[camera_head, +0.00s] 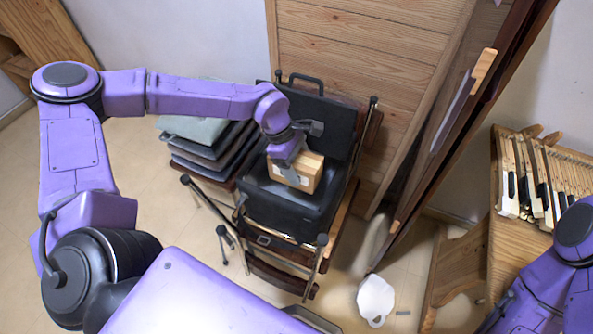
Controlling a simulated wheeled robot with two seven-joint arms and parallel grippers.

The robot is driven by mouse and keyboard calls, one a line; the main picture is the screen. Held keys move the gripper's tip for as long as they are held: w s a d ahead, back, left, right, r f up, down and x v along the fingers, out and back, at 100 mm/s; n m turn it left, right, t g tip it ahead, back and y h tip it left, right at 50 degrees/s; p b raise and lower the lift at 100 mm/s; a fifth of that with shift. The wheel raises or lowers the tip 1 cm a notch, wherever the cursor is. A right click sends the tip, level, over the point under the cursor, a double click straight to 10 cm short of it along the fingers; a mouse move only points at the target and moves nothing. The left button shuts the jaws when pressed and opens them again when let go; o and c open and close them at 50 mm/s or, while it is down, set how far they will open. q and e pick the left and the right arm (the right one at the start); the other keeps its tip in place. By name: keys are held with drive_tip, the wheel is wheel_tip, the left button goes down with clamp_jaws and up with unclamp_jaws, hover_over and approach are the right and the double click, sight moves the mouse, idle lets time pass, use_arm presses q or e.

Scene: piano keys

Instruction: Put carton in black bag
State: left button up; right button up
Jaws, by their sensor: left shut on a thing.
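The carton (306,172) is a small tan box with a pale label on its side. My left gripper (291,172) is shut on the carton, with a finger across its near side. The black bag (293,210) is an open black case standing on a chair in the middle of the view. Its lid (318,125) is raised at the back, with a handle on top. The carton is over the bag's opening; I cannot tell whether it touches the inside. My right arm shows at the lower right, but its gripper is out of view.
A stack of folded dark cloth-like items (205,150) lies left of the bag. A wooden panel (365,60) stands behind it. Piano keys (535,180) lie on a wooden bench at the right. A white object (375,298) lies on the floor.

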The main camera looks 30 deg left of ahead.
use_arm(q)
drive_tip(key=a+f, duration=0.1)
drive_tip(key=w+a+f, duration=0.1)
drive_tip(key=f, duration=0.1)
drive_tip(key=w+a+f+p, duration=0.1)
drive_tip(key=shift+f, duration=0.35)
drive_tip(key=shift+w+f+b, duration=0.1)
drive_tip(key=shift+f+b, duration=0.5)
drive_tip(key=shift+f, duration=1.6)
drive_tip(key=o, duration=1.2)
